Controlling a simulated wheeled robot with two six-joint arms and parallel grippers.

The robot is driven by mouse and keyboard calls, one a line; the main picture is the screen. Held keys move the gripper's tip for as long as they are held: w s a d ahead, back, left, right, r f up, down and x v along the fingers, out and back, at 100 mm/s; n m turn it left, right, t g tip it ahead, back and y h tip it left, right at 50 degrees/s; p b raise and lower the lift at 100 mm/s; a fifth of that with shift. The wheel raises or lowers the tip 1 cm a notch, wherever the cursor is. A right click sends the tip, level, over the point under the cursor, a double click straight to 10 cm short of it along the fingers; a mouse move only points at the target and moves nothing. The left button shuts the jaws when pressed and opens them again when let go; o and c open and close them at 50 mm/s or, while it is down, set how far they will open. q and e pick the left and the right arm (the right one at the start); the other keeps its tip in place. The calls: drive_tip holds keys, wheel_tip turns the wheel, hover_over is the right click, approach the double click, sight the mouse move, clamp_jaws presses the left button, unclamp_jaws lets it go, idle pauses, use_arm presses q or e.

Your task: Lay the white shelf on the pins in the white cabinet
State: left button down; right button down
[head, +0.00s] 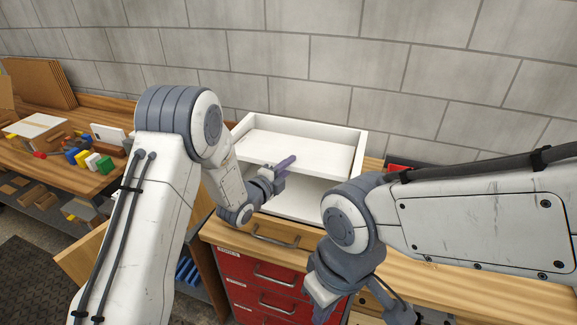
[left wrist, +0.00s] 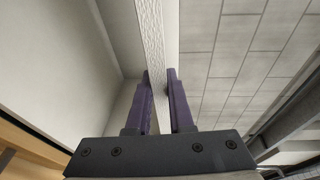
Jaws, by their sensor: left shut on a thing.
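The white cabinet (head: 361,148) stands on the wooden workbench against the wall. The white shelf (head: 300,150) is inside it, between its side walls, with open space below its front edge. My left gripper (head: 285,163) is at the shelf's front edge, shut on it. In the left wrist view, the purple fingers of my left gripper (left wrist: 162,100) lie on either side of the white shelf (left wrist: 158,45). The pins are hidden, so I cannot tell whether the shelf touches them. My right gripper (head: 324,312) hangs low in front of the bench; its finger opening is unclear.
A red drawer unit (head: 262,295) is under the bench. At left, another bench holds coloured blocks (head: 92,160), a white board (head: 34,125) and cardboard (head: 40,82). A red item (head: 397,167) lies right of the cabinet. My right arm covers much of the right bench.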

idle(0.3)
use_arm(q)
drive_tip(key=c, duration=0.7)
unclamp_jaws()
drive_tip(key=shift+f, duration=0.2)
drive_tip(key=shift+r, duration=0.15)
